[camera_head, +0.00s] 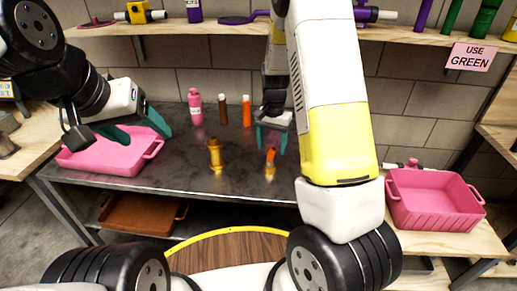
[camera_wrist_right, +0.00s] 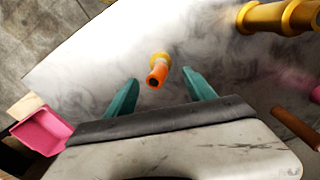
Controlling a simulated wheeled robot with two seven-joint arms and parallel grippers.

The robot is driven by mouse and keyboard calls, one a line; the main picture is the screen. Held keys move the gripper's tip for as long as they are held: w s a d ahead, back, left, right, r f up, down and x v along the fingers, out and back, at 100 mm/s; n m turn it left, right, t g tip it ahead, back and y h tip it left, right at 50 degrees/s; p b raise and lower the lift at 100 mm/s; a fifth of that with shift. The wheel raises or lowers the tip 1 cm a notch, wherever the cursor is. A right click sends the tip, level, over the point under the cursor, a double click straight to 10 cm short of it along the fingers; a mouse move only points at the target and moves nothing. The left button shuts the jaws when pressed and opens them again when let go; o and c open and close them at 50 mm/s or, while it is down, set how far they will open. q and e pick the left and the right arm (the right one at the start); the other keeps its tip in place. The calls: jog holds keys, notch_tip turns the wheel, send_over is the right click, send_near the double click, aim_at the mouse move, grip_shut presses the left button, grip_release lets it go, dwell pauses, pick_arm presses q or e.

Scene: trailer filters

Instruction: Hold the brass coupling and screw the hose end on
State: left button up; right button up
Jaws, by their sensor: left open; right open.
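The brass coupling (camera_head: 215,156) stands upright on the dark table, left of centre in the head view. It also shows at the top right of the right wrist view (camera_wrist_right: 283,16). The hose end (camera_head: 270,160), orange with a brass-coloured part, is on the table to its right. In the right wrist view the hose end (camera_wrist_right: 158,70) lies between and beyond my fingertips, not touched. My right gripper (camera_head: 271,138) is open and empty above the hose end. My left gripper (camera_head: 141,128) is open and empty over the pink tray at the left.
A pink tray (camera_head: 149,158) sits at the table's left end; another pink bin (camera_head: 440,197) is at the right. A pink bottle (camera_head: 195,107), a brown tube (camera_head: 223,110) and an orange tube (camera_head: 247,111) stand at the back. A shelf (camera_head: 130,28) runs above. The table front is clear.

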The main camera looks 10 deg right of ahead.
aim_at(270, 162)
jog(key=shift+f, duration=0.25)
jog(key=shift+a+f, duration=0.15)
jog(key=shift+f, duration=3.8)
grip_shut()
